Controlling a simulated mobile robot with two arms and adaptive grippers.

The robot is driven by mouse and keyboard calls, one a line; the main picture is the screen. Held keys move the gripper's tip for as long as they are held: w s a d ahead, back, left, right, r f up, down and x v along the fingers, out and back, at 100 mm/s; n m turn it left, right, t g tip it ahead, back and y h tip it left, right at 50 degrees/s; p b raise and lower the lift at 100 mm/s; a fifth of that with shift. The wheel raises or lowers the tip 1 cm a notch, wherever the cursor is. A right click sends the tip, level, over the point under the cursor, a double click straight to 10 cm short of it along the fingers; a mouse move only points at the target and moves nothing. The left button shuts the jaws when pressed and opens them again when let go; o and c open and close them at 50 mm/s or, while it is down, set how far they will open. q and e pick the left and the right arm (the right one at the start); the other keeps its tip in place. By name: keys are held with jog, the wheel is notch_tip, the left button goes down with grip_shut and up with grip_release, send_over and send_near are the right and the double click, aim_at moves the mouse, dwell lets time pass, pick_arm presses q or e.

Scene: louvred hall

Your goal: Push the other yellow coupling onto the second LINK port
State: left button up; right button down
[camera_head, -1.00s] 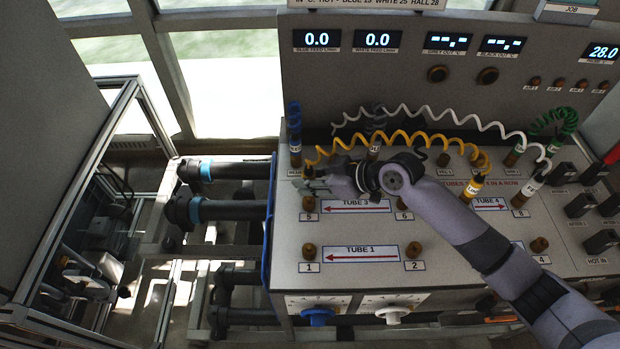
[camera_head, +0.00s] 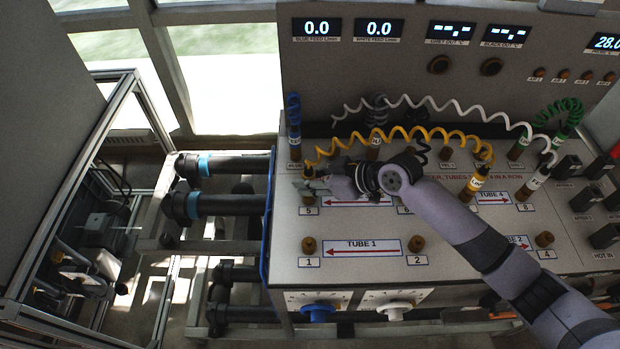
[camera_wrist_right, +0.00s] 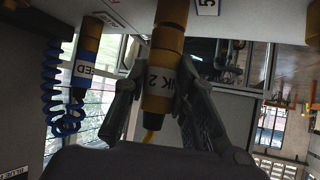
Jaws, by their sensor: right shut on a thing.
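My right gripper (camera_head: 312,186) is above the port marked 5 (camera_head: 309,211) at the left of the panel. In the right wrist view its fingers (camera_wrist_right: 163,100) are shut around the yellow coupling labelled LINK 2 (camera_wrist_right: 160,76). The coupling stands in line with a brass port (camera_wrist_right: 172,16) next to the 5 label. They look end to end; I cannot tell whether it is fully seated. The other yellow coupling, labelled LINK (camera_head: 475,184), stands at the right, by the TUBE 4 label. A coiled yellow hose (camera_head: 400,138) runs between the two couplings. My left gripper is not in view.
A blue FEED coupling (camera_head: 294,140) with a coiled hose stands just behind my gripper. White (camera_head: 535,184) and green (camera_head: 518,149) couplings stand at the right. Bare brass ports 1 (camera_head: 308,244) and 2 (camera_head: 417,243) are in front, with clear panel around them.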

jog(key=c, duration=1.2)
grip_release()
jog(key=shift+c, duration=0.2)
notch_tip(320, 180, up, 6)
jog(key=s+d+p, duration=0.1)
jog(key=d+p, duration=0.2)
jog(key=p, duration=0.2)
jog(key=shift+s, duration=0.25)
jog(key=shift+r, duration=0.1)
